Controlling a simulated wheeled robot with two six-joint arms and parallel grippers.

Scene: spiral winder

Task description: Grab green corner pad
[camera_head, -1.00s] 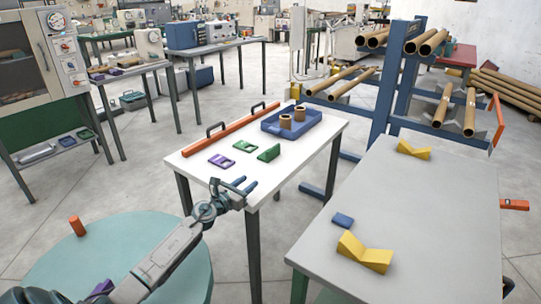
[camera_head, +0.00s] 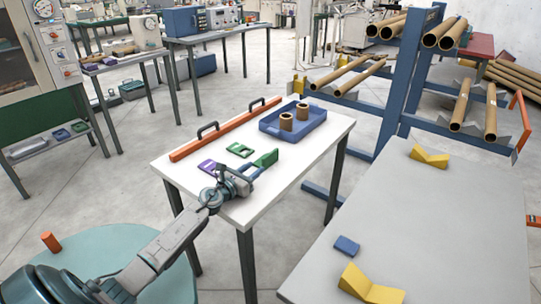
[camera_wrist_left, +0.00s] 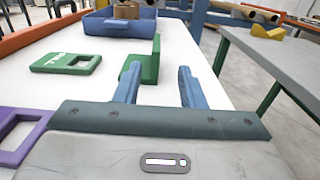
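The green corner pad (camera_head: 268,157), an L-shaped block, stands on the white table (camera_head: 237,212) near its front middle. In the left wrist view the pad (camera_wrist_left: 151,60) has an upright wall and a low foot. My left gripper (camera_head: 253,172) is open and empty, low over the table's front edge side. Its two blue fingers (camera_wrist_left: 158,80) point at the pad. The pad is just ahead, more in line with the left finger, which covers part of the foot. I cannot tell if they touch. My right gripper is not in view.
A flat green slotted piece (camera_head: 241,150) and a purple one (camera_head: 210,167) lie left of the pad. A blue tray (camera_head: 274,136) with two brown rings stands behind. An orange bar (camera_head: 226,130) runs along the far left edge. The grey table (camera_head: 430,225) holds yellow V-blocks.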

